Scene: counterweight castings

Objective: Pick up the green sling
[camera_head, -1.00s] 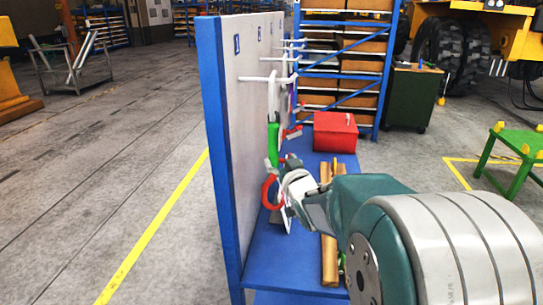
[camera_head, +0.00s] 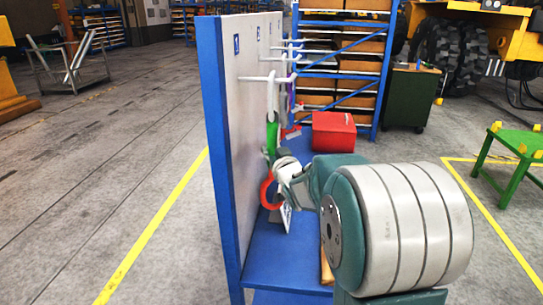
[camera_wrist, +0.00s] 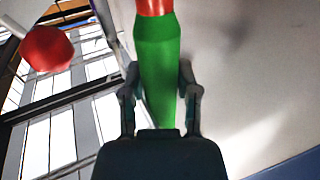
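The green sling (camera_head: 272,136) hangs against the upright panel below a white peg, with a red-orange ring (camera_head: 266,190) below its green part. In the wrist view the green sling (camera_wrist: 156,65) runs between the two fingers of my gripper (camera_wrist: 159,78), with a red-orange part (camera_wrist: 154,6) at the top edge. The fingers stand apart, one on each side of the green part, with a small gap visible at the right finger. In the head view my gripper (camera_head: 270,158) is beside the lower green part, and its fingers are too small there to read.
The blue-edged panel (camera_head: 212,120) stands on a blue base (camera_head: 265,250). Other pegs and hanging pieces follow farther along it. A red box (camera_head: 333,132) sits at the base's far end, before a blue shelf rack. A green stand (camera_head: 515,140) is at right.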

